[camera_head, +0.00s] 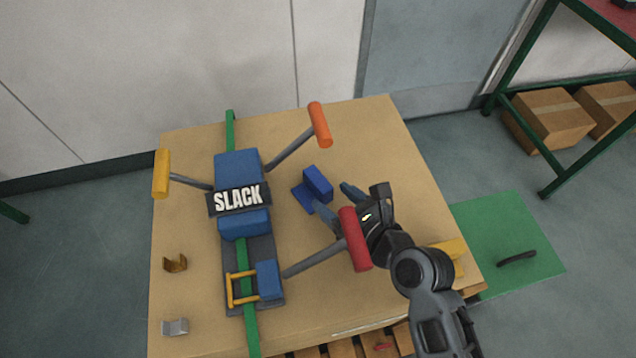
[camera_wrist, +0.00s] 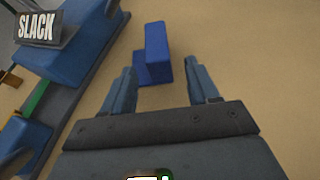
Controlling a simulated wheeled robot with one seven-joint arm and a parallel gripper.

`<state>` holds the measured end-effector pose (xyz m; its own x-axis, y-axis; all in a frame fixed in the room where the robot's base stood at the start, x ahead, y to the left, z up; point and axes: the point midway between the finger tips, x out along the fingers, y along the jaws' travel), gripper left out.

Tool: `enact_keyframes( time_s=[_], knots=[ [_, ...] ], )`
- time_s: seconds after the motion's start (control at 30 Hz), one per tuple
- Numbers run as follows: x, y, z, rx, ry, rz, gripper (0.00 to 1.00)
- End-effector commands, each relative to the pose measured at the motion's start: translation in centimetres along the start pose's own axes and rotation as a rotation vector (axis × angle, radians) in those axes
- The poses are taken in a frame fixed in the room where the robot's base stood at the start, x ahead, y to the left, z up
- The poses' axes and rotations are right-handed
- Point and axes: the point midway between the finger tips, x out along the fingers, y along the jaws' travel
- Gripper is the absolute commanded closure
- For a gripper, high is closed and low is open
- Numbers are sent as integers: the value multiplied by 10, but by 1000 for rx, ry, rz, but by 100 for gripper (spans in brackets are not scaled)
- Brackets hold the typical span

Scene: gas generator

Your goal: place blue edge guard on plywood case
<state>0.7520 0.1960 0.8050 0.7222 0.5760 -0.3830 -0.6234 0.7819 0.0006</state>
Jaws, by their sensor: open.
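The blue edge guard (camera_head: 318,184) is an L-shaped block lying on the plywood case (camera_head: 385,140), right of the blue strapped device. My gripper (camera_head: 335,201) is open, with its fingers just short of the guard in the head view. In the wrist view the guard (camera_wrist: 157,52) lies ahead of the two spread fingertips (camera_wrist: 166,80), its lower part near the left fingertip. Nothing is between the fingers. I cannot tell whether a finger touches the guard.
A blue device with a SLACK sign (camera_head: 238,198) and green strap (camera_head: 230,130) fills the case's left-middle. Its red handle (camera_head: 355,238) is close to my gripper; an orange handle (camera_head: 320,124) sticks out behind. Brown (camera_head: 175,263) and grey (camera_head: 175,327) clips lie left. The case's back right is clear.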

Motion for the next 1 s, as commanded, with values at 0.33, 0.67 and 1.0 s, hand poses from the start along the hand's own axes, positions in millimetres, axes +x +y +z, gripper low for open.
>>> enact_keyframes(
  time_s=[0.33,0.67,1.0],
  knots=[
    [33,0,3,0,0,0,40],
    [32,0,3,0,0,0,56],
    [32,0,3,0,0,-1,88]
  ],
)
